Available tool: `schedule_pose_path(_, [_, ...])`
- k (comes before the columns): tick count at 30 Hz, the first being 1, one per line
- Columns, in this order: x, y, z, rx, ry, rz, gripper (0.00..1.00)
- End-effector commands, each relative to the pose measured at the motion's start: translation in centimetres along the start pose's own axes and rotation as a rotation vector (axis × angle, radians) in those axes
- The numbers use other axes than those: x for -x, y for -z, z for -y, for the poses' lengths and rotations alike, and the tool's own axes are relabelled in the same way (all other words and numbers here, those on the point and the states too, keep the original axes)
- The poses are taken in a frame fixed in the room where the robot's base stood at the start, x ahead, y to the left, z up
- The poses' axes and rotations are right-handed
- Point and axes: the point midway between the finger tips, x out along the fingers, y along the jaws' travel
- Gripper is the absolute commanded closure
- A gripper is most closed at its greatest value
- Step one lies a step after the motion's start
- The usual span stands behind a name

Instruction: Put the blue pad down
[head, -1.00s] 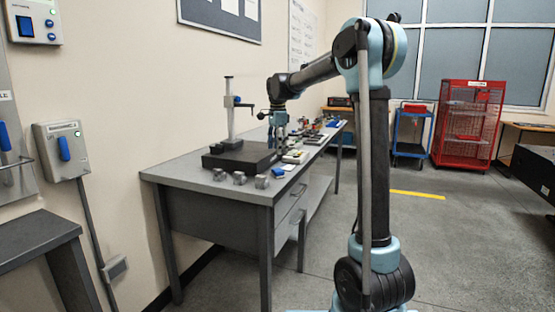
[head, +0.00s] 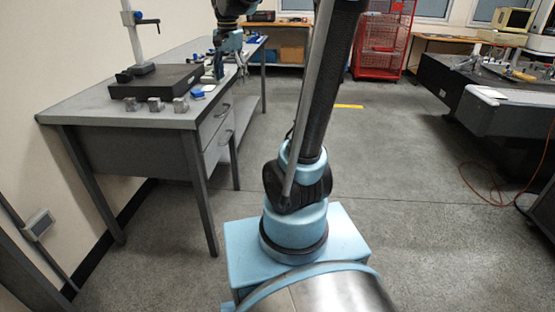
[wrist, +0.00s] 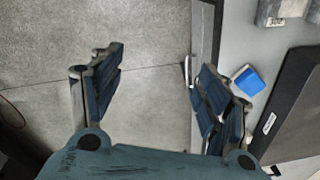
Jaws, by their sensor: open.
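The blue pad (head: 198,93) lies on the grey bench (head: 85,103), near its front edge and beside the black plate. In the wrist view the blue pad (wrist: 248,81) lies just right of my right finger, with a white edge showing along it. My gripper (wrist: 155,70) is open, its two fingers wide apart, with nothing between them. Bare floor shows between the fingers, and the right finger overlaps the bench edge. In the head view my gripper (head: 221,68) hangs near the bench's front edge, close behind the pad.
A black plate (head: 155,82) with an upright stand (head: 134,35) takes up much of the bench. Several grey metal blocks (head: 155,104) stand along the near side. Small items lie farther back. The floor (head: 400,190) right of the bench is clear. A dark table (head: 455,85) stands at right.

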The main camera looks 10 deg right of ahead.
Motion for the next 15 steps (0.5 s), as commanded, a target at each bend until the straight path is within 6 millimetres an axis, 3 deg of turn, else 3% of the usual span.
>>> schedule_pose_path(3, [-1.2, -1.4, -4.1, 0.081, 0.009, -0.011, 0.31])
schedule_pose_path(15, [-7.2, -6.6, -15.6, 0.373, 0.027, -0.057, 0.31])
